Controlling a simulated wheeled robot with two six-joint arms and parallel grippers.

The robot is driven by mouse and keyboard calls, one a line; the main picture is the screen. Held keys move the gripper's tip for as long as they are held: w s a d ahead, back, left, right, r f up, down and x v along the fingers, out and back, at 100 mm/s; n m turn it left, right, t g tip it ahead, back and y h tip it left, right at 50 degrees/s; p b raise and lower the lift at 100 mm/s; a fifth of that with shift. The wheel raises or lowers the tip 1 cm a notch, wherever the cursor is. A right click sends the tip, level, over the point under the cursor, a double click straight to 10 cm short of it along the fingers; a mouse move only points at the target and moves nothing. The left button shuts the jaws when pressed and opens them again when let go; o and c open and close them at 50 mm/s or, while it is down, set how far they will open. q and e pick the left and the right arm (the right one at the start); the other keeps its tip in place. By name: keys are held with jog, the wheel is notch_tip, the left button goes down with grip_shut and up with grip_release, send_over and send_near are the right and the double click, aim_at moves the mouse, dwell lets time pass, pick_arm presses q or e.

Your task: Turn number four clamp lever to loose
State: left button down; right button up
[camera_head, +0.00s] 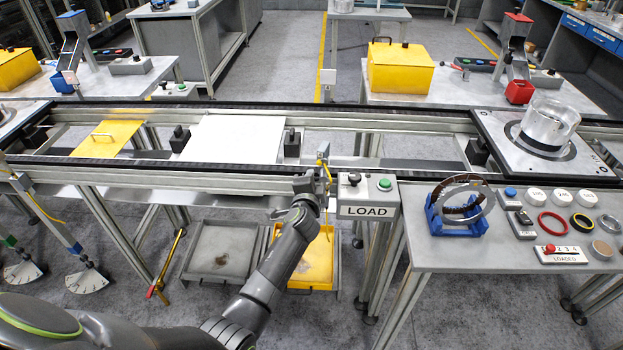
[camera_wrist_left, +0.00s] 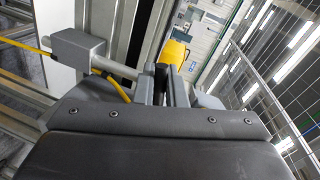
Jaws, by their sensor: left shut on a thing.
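A yellow rounded piece (camera_wrist_left: 174,52) shows just beyond the fingertips. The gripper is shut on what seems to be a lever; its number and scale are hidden. My right gripper is not in view.
A grey sensor block (camera_wrist_left: 78,45) with a rod and yellow cable (camera_wrist_left: 30,46) sits close left of the fingers. The LOAD box (camera_head: 367,198) stands right of the gripper. A yellow tray (camera_head: 318,272) lies below. A bench (camera_head: 430,255) holds a blue ring stand.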

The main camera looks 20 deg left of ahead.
pick_arm(q)
jog(key=shift+r+m, duration=0.15)
jog(key=shift+m, duration=0.25)
jog(key=c, duration=1.6)
grip_release()
